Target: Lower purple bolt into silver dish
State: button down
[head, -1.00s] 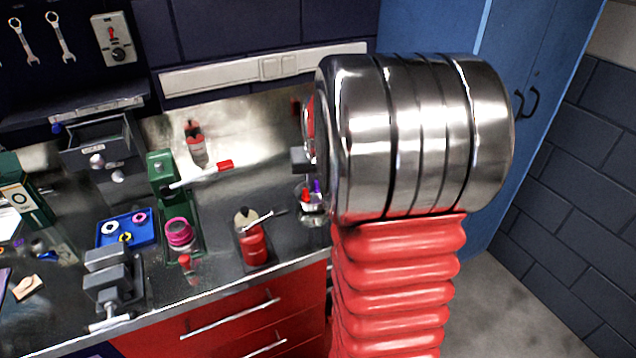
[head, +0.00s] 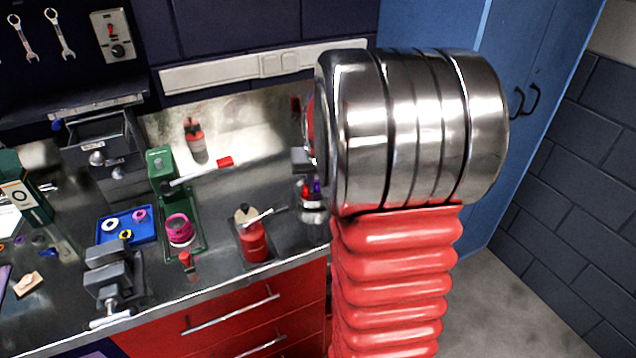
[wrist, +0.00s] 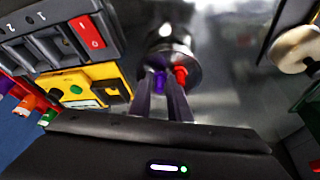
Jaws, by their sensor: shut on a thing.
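The purple bolt (wrist: 159,80) is between my gripper's fingertips (wrist: 163,92) in the wrist view. My gripper is shut on it. The silver dish (wrist: 172,54) lies just beyond the fingertips, and the bolt overlaps its near side in the picture. I cannot tell whether the bolt touches the dish. A red piece (wrist: 181,75) shows at the dish, right beside the purple bolt. In the head view the dish (head: 312,214) and purple bolt (head: 317,187) show left of my arm, which hides most of the gripper.
In the wrist view a power strip with a red switch (wrist: 88,32) and a yellow box (wrist: 85,87) stand left of the dish. In the head view a red bottle (head: 253,240), a green stand (head: 161,164) and a blue tray (head: 115,238) are further left on the bench.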

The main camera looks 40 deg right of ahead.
jog(key=c, duration=1.6)
grip_release()
jog(key=shift+o, duration=0.2)
jog(key=shift+r, duration=0.1)
jog(key=v, duration=1.3)
jog(key=shift+r, duration=0.3)
jog(key=shift+s+a, duration=0.1)
jog(key=shift+a, duration=0.1)
jog(key=s+a+f+n+t+y, duration=0.1)
jog(key=s+a+n, duration=0.2)
jog(key=a, duration=1.1)
jog(key=s+a+f+n+t+y, duration=0.1)
jog(key=s+a+n, duration=0.3)
jog(key=s+a, duration=0.5)
jog(key=shift+s+a+y, duration=0.3)
jog(key=shift+a, duration=2.45)
jog(key=shift+f, duration=0.1)
